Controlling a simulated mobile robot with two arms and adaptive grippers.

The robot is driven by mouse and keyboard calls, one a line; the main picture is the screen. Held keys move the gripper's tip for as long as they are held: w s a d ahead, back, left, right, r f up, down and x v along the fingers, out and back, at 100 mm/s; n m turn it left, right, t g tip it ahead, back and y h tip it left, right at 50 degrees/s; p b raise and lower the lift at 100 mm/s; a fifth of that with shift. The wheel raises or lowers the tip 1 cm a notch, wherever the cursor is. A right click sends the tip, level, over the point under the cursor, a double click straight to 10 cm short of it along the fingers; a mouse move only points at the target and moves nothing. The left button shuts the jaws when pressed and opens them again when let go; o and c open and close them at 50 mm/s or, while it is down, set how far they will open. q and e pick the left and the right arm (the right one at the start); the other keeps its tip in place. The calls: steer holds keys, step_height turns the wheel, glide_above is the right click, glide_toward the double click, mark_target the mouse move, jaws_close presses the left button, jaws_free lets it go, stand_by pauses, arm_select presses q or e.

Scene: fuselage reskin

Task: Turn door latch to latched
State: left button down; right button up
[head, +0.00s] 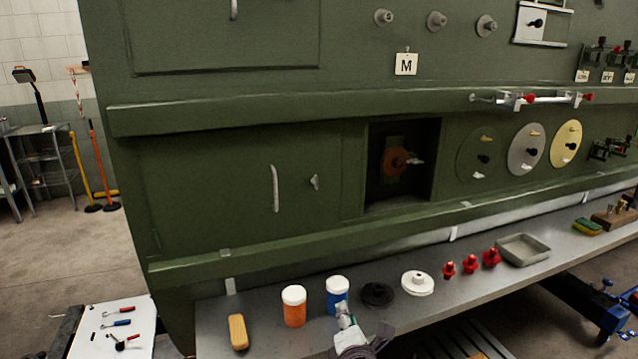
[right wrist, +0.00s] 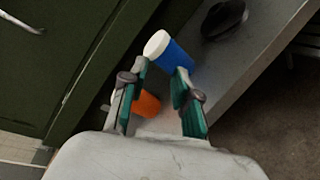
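The door latch (head: 314,182) is a small grey handle on the green lower panel, just right of a long curved pull handle (head: 275,188). It looks close to upright and slightly tilted; I cannot tell whether it is latched. My right gripper (head: 345,315) is low over the shelf, in front of the blue bottle and well below the latch. In the right wrist view its fingers (right wrist: 161,70) are apart with nothing held between them. The latch does not show clearly in that view. My left gripper is not in view.
The grey shelf (head: 265,322) below the panel holds an orange bottle (head: 294,308), a blue bottle (head: 337,296), a black disc (head: 377,294), a white disc (head: 417,283) and red knobs. A green ledge (head: 330,233) juts out between shelf and door. The space before the door is clear.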

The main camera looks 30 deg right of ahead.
mark_target(318, 185)
steer(key=w+d+r+n+t+y, duration=0.15)
steer(key=w+r+n+t, duration=0.25)
steer(key=r+n, duration=0.4)
steer(key=w+d+r+n+t+y, duration=0.15)
steer(key=w+r+n+t, duration=0.25)
steer(key=r+n, duration=0.4)
steer(key=shift+h, duration=0.4)
steer(key=p+x, duration=0.4)
steer(key=x, duration=0.8)
steer(key=shift+d, duration=0.2)
steer(key=shift+w+d+r, duration=0.15)
steer(key=shift+w, duration=0.55)
steer(key=shift+c, duration=0.3)
jaws_close()
